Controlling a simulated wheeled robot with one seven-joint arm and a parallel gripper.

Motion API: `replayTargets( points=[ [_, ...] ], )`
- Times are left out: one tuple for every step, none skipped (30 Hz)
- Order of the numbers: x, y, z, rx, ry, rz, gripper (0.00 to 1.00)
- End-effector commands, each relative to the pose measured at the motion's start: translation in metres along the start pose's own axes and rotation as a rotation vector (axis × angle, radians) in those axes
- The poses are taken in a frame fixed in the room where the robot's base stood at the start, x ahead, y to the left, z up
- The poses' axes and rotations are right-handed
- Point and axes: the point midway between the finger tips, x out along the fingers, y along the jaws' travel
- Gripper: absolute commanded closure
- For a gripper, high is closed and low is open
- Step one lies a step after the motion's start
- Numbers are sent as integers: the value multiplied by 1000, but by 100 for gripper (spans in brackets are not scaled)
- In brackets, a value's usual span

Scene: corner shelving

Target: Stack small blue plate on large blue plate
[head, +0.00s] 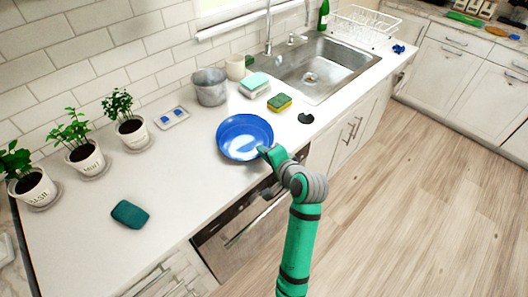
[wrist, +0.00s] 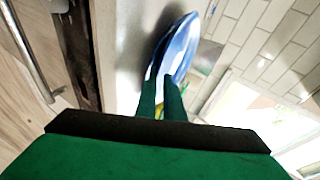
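A round, glossy blue plate (head: 244,137) is over the middle of the white counter in the head view. One round outline with an inner ring shows there. I cannot tell whether this is one plate or the small plate lying over the large one. My gripper (head: 266,152) is at the plate's lower right rim. In the wrist view the plate (wrist: 180,45) appears nearly edge-on, just beyond my gripper's fingertips (wrist: 161,84). The two green fingers are close together, with the rim seemingly between them. The contact itself is partly hidden by the fingers.
A grey metal pot (head: 210,88), a cream cup (head: 235,67) and a yellow-green sponge (head: 279,103) stand behind the plate, near the sink (head: 325,72). Potted plants (head: 84,158) line the wall at left. A teal object (head: 130,214) lies front left. Counter left of the plate is clear.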

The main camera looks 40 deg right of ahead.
Motion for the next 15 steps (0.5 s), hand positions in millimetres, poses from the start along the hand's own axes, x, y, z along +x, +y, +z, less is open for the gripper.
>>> replayTargets(
  points=[
    [0, 2, 0, 1, -1, 4, 90],
    [0, 2, 0, 1, -1, 4, 90],
    [0, 2, 0, 1, -1, 4, 90],
    [0, 2, 0, 1, -1, 4, 90],
    [1, 2, 0, 1, -1, 4, 90],
    [1, 2, 0, 1, -1, 4, 90],
    [1, 2, 1, 1, -2, 4, 90],
    [1, 1, 1, 1, -2, 4, 90],
    [1, 1, 1, 0, -3, 3, 90],
    [1, 1, 2, 0, -3, 3, 90],
    [1, 1, 2, 0, -3, 3, 90],
    [1, 0, 2, -1, -3, 3, 90],
    [0, -1, 2, -1, -4, 3, 90],
    [0, -3, 1, -1, -3, 3, 90],
    [-2, -6, 0, -2, -3, 2, 90]
  ],
)
